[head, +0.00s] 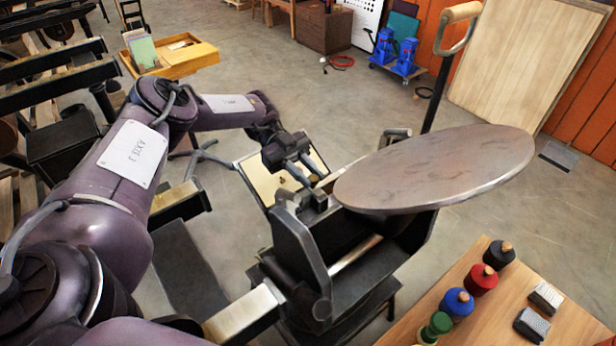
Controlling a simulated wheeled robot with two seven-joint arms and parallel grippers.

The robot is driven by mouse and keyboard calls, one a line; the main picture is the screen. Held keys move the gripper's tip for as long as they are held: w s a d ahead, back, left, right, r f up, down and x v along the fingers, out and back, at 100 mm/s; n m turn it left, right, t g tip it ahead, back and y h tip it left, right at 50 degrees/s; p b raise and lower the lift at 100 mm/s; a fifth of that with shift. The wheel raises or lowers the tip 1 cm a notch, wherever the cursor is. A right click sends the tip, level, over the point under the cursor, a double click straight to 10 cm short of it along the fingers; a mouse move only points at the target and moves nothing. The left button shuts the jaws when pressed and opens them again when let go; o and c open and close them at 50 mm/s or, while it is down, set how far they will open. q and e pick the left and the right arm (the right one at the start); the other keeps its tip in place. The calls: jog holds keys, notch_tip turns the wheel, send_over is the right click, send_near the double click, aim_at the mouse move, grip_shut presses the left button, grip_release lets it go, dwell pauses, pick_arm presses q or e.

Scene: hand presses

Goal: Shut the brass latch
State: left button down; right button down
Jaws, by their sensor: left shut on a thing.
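The dark hand press (345,262) stands in the middle of the head view, with a big round ink disc (435,170) on top. My left gripper (307,178) reaches in from the left, angled down at the back left edge of the press, beside a cream-coloured plate (262,178). Its fingers are shut on a small brass-coloured piece, which looks like the brass latch (315,179). The fingers hide most of it, and I cannot tell whether the latch is open or shut. My right gripper is out of view.
The press's lever with a wooden handle (460,12) rises behind the disc. A wooden table (480,325) at the bottom right holds several ink bottles (457,303) and two small blocks. Dark racks fill the left. The floor behind the press is mostly clear.

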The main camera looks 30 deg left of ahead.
pick_arm(q)
jog(key=shift+f, duration=0.15)
dwell(0.3)
jog(key=c, duration=1.2)
grip_release()
jog(key=shift+c, duration=0.2)
notch_tip(320, 180, up, 20)
jog(key=shift+b, duration=0.45)
